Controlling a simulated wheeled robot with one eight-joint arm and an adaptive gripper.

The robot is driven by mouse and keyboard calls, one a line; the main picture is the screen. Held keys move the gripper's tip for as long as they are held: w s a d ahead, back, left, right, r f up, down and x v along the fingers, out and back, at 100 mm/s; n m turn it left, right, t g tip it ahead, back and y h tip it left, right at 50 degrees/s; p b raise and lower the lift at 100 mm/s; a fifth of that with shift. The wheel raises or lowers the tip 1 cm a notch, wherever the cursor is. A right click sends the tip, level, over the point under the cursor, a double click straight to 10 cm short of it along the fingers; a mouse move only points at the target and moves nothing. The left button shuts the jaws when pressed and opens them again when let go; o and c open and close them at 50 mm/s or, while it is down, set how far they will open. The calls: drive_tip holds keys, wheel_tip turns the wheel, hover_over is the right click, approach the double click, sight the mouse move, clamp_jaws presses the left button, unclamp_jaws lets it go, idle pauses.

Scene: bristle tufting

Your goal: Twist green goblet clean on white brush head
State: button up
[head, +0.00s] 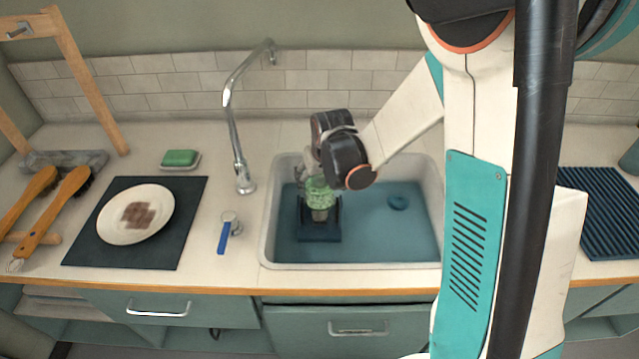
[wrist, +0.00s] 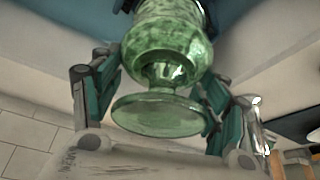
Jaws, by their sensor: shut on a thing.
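The green goblet (head: 319,192) is over the left part of the sink, with its bowl pointing down over the brush. In the wrist view the goblet (wrist: 165,45) shows its round foot toward the camera and dark speckles on its bowl. My gripper (head: 316,178) is shut on the goblet; in the wrist view the fingers of my gripper (wrist: 160,85) stand on both sides of its stem. The pale brush head (head: 320,214) shows just below the goblet's rim, on a dark blue base (head: 319,236) in the sink. How far it sits inside the bowl is hidden.
A stained plate (head: 112,222) lies on a dark mat (head: 178,245). A ribbed mat (head: 603,215) is at right.

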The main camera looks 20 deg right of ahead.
drive_tip(key=shift+r+p, duration=3)
drive_tip(key=shift+r, duration=1.5)
